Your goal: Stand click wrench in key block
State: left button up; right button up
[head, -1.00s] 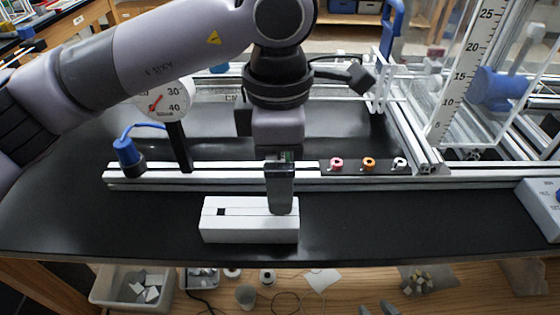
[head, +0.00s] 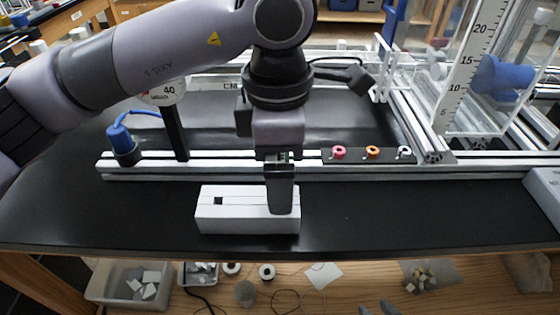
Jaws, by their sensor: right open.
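A white block (head: 230,218) lies near the front edge of the black bench top. It has a small dark square hole near its left end and a thin dark line along its top; I take it as the key block. My right gripper (head: 280,207) points down over the right part of this block, its dark finger overlapping the block in the picture. It is open; whether it touches the block I cannot tell. The far finger is hidden. I cannot make out a click wrench. My left gripper is not in view.
An aluminium rail (head: 345,170) runs behind the block, with a blue-capped part (head: 120,138) at its left. Pink, orange and white rings (head: 372,152) sit on a dark strip at the right. A clear scaled tank (head: 475,75) stands behind.

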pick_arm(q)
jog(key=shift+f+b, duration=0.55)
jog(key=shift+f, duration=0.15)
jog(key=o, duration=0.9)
